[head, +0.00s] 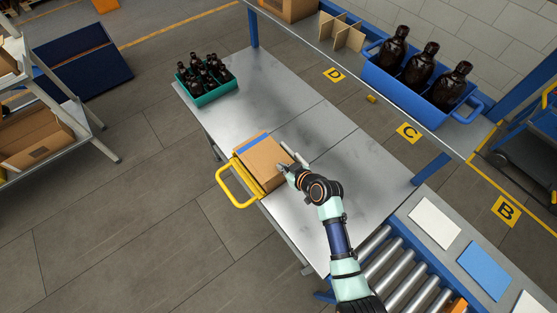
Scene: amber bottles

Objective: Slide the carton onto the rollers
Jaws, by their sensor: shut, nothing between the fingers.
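The closed brown carton (262,163) with a blue strip along its far left edge sits on the metal table (300,115), near its front left edge. My gripper (282,169) is shut with nothing between its fingers, at the right side of the carton's top. I cannot tell whether the fingertips touch the carton. The rollers (383,262) are a conveyor of metal bars with a blue frame, at the bottom right beyond the table's near right end. My arm partly hides the table in front of them.
A yellow handle (238,184) stands at the table's front edge beside the carton. A teal crate of dark bottles (209,92) is at the table's far left. A blue tote (400,90) with large amber bottles sits on the upper shelf. The table between carton and rollers looks clear.

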